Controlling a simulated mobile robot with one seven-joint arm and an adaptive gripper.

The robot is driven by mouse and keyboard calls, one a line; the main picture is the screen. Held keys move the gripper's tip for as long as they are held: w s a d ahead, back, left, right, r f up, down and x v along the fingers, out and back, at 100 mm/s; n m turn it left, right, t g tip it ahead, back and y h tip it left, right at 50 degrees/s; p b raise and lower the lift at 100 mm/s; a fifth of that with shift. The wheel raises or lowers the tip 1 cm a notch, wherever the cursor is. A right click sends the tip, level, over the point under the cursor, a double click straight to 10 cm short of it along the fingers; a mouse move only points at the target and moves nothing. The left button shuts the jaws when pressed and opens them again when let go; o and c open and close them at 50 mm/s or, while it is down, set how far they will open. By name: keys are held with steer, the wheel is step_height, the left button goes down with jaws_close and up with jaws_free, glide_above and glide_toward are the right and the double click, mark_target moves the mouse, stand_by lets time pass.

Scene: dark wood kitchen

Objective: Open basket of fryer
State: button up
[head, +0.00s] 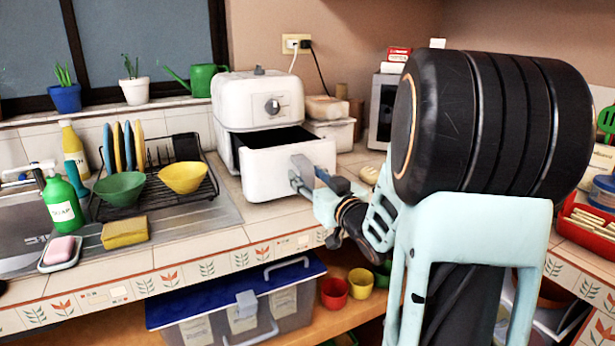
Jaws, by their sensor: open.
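The white air fryer (262,98) stands on the tiled counter, with a round dial on its front. Its basket (262,172) is pulled well out toward the counter's front edge, and its dark inside shows between the basket's front and the body. My gripper (300,178) is at the right part of the basket's front, by the grey handle (303,168). Its jaws are open around or beside the handle; I cannot tell whether they touch it. My arm reaches in from the right and hides part of the counter.
A dish rack (165,195) with green and yellow bowls stands left of the fryer. A sponge (124,232) and green soap bottle (63,205) sit by the sink. White containers (332,125) stand right of the fryer. A blue-lidded bin (237,300) is on the shelf below.

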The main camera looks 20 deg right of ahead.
steer(key=s, duration=1.2)
steer(key=shift+d, duration=0.2)
steer(key=shift+w+r, duration=0.1)
